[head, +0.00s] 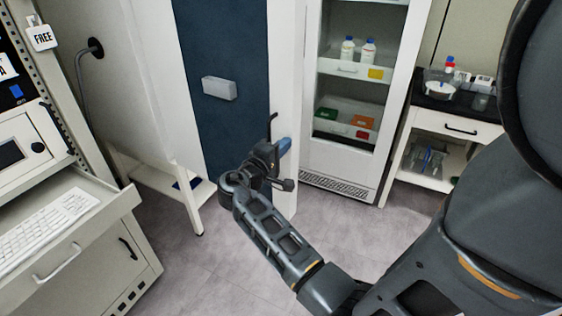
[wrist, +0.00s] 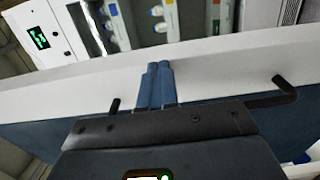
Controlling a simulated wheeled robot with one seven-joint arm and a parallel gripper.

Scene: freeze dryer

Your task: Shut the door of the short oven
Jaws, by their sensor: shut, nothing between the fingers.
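A tall white door (head: 287,60) with a dark blue panel (head: 225,45) stands in the middle of the head view, its white edge facing right. A pale box-shaped fitting (head: 219,88) is on the panel. I cannot tell for certain whether this door belongs to the short oven. My gripper (head: 284,146) is at the door's lower part, near its edge, beside a black lever (head: 272,122). In the wrist view the blue fingers (wrist: 157,84) are together and empty, overlapping the white band of the door (wrist: 225,55). Contact is unclear. A black hook (wrist: 275,96) shows at right.
A white cabinet with shelves of bottles (head: 347,48) stands right of the door. A counter with a drawer (head: 450,125) is farther right. A console with a keyboard (head: 45,222) and a low white stand (head: 165,182) are at left. Grey floor (head: 225,265) is clear in front.

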